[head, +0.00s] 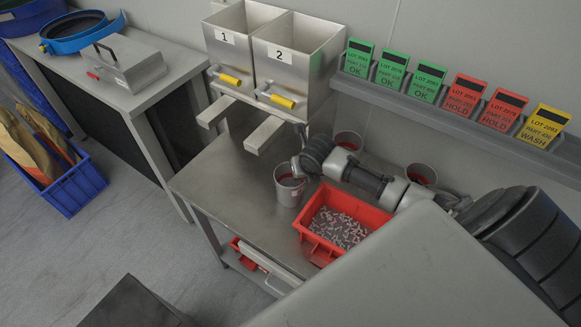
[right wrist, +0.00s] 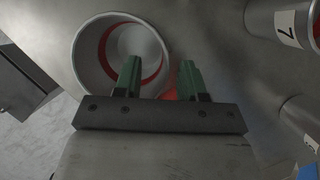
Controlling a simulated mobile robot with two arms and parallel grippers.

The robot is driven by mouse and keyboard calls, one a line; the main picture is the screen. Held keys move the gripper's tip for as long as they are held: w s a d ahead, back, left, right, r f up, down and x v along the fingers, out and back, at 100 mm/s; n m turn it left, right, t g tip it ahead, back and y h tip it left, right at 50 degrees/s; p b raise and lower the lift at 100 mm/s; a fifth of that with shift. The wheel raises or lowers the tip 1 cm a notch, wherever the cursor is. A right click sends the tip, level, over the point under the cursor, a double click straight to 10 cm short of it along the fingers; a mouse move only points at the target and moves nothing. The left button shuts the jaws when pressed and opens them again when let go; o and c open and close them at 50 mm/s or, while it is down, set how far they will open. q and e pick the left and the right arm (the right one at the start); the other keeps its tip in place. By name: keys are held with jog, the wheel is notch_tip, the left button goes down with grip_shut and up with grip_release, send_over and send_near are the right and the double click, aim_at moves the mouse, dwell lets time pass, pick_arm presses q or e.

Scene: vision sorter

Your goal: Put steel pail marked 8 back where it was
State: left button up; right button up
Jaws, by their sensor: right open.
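A steel pail (head: 289,190) with a red band inside stands upright on the steel table below the two hoppers; no number shows on it, so I cannot tell if it is pail 8. In the right wrist view this pail (right wrist: 90,65) is seen from above. My right gripper (right wrist: 160,72) is open with green fingers. One finger overlaps the pail's opening and the other is outside its rim; contact cannot be told. In the head view the gripper (head: 298,166) is at the pail's upper right rim. My left gripper is out of view.
A red bin (head: 302,222) of small parts stands close right of the pail. Two more pails (head: 348,141) (head: 422,174) stand at the back; one marked 7 (right wrist: 286,24) shows in the wrist view. Hoppers 1 and 2 (head: 290,70) overhang the table. Its left front (head: 222,185) is clear.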

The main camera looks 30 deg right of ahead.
jog(key=shift+x, duration=1.05)
grip_shut()
